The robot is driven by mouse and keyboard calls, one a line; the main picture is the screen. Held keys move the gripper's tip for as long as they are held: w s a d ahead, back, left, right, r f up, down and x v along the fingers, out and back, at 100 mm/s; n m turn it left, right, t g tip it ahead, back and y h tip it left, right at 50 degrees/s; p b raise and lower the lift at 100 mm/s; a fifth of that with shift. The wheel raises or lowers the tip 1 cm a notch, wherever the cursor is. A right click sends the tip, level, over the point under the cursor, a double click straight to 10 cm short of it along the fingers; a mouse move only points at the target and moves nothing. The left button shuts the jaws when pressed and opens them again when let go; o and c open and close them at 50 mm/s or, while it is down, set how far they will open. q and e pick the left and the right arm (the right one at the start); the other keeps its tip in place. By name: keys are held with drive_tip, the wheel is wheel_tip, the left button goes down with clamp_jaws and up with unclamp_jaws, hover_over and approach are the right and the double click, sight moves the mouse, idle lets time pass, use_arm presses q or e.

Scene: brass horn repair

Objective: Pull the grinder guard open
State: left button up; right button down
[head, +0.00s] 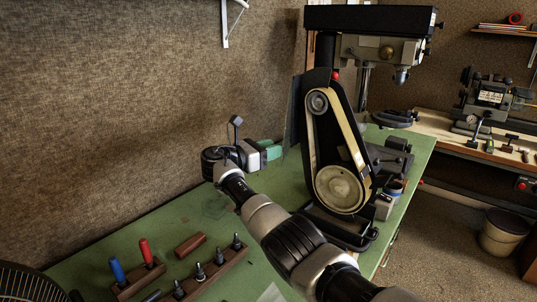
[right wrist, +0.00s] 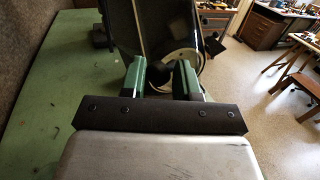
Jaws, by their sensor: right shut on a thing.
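The belt grinder (head: 338,150) stands on the green bench, with its pale belt and two wheels showing. The grinder guard (head: 294,112) looks like a dark panel standing out at the grinder's left side, seen nearly edge-on. My right gripper (head: 276,150) is at the lower part of this panel, shut on the guard. In the right wrist view, the green fingers (right wrist: 160,75) stand either side of the dark guard (right wrist: 158,30), with a cream wheel of the grinder just beyond. The exact part held is hidden between the fingers. My left gripper is not in view.
The green bench (head: 180,225) holds a wooden rack (head: 210,272) of tools and red and blue handles at the front left. A drill press (head: 385,48) stands behind the grinder. The wall is close on the left; the floor (head: 445,215) is open at right.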

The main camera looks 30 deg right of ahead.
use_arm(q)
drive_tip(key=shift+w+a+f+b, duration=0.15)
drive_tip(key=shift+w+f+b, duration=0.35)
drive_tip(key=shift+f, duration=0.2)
use_arm(e)
drive_tip(key=shift+w+r+m+g, duration=0.4)
drive_tip(key=shift+w+r+g, duration=0.1)
drive_tip(key=shift+g, duration=0.2)
drive_tip(key=c, duration=1.2)
unclamp_jaws()
drive_tip(key=shift+o, duration=1.1)
drive_tip(key=shift+w+d+f, duration=0.1)
drive_tip(key=shift+d, duration=0.15)
drive_tip(key=shift+o, duration=0.4)
drive_tip(key=shift+d+f, duration=0.1)
drive_tip(key=shift+d, duration=0.1)
drive_tip(key=shift+a+f, duration=0.2)
